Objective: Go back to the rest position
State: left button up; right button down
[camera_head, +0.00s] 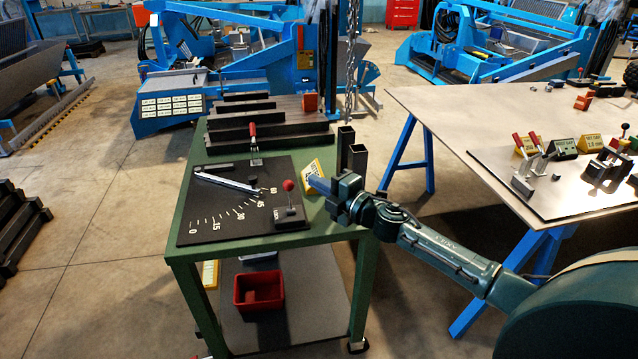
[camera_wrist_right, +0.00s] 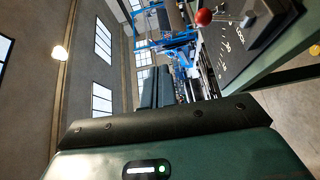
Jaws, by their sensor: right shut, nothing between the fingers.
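My right arm comes in from the right in the head view. My right gripper (camera_head: 322,186) is over the right edge of the green table (camera_head: 352,231), beside a yellow sign (camera_head: 313,169). It is shut and empty. Its fingertips point left toward the red-knobbed lever (camera_head: 289,186) on the black angle board (camera_head: 225,222), apart from that lever. In the right wrist view the red knob (camera_wrist_right: 204,17) shows at the top, beyond the dark edge of my own wrist. My left gripper is not in view.
A silver bar (camera_head: 228,181) lies on the board; a red-handled clamp (camera_head: 253,135) stands behind it. Dark upright tubes (camera_head: 346,147) stand close behind my gripper. A large table (camera_head: 440,105) with clamps and signs is at right. A red bin (camera_head: 259,290) sits on the lower shelf.

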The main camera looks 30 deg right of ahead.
jog(key=s+a+f+m+g+h, duration=0.1)
jog(key=s+a+f+m, duration=0.4)
jog(key=s+f, duration=0.25)
jog(key=s+a+f+m+g+h, duration=0.1)
jog(key=s+a+f+m+g, duration=0.1)
jog(key=s+a+f+m, duration=0.45)
jog(key=s+a+f+m+g, duration=0.1)
jog(key=s+a+f+m, duration=0.1)
jog(key=s, duration=0.6)
jog(key=s+a+f+m+g, duration=0.2)
jog(key=s+f+m, duration=0.2)
jog(key=s, duration=0.5)
jog(key=shift+a+f+m, duration=0.2)
jog(key=shift+m, duration=0.35)
